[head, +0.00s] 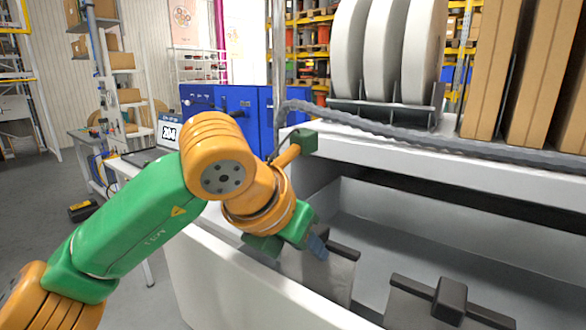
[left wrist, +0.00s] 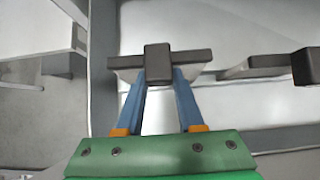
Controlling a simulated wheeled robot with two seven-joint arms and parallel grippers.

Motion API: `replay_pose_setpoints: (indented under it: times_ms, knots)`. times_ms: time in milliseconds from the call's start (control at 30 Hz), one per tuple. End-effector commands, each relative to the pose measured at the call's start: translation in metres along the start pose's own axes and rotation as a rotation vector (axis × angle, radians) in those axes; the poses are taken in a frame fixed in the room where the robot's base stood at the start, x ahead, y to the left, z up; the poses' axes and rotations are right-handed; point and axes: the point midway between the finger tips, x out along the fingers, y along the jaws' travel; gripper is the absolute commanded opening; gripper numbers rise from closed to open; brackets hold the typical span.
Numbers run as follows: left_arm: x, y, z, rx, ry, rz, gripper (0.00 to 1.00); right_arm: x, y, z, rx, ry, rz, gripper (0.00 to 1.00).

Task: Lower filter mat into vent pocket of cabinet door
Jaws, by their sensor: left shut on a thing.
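My left gripper (head: 317,246) is shut on the dark grip block of a grey filter mat (head: 322,274), with its blue fingers partly hidden by the wrist. In the left wrist view my left gripper (left wrist: 159,78) has one finger on each side of the block of the mat's dark top bar (left wrist: 190,57). The mat hangs below the bar, inside the white front panel of the cabinet door (head: 235,285). Its lower edge and the vent pocket are hidden, so I cannot tell how deep it sits. My right gripper is not in view.
A second grey mat with a dark bar and grip block (head: 450,298) stands to the right in the same opening. A white ledge (head: 430,160) above carries a grey corrugated hose (head: 400,132), white reels (head: 385,50) and brown boards (head: 515,75). Blue cabinets (head: 235,108) stand behind.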

Motion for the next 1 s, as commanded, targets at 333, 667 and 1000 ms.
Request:
replay_pose_setpoints:
  times_ms: [333,667,1000]
  knots:
    - [-0.021,0.000,0.017,0.000,-0.002,0.000,0.00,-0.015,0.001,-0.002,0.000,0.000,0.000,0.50]
    - [-0.038,0.000,0.030,0.000,-0.003,0.001,0.00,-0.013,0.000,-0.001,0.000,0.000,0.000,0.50]
    - [-0.056,0.000,0.045,-0.001,-0.001,0.001,0.00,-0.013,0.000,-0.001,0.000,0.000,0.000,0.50]
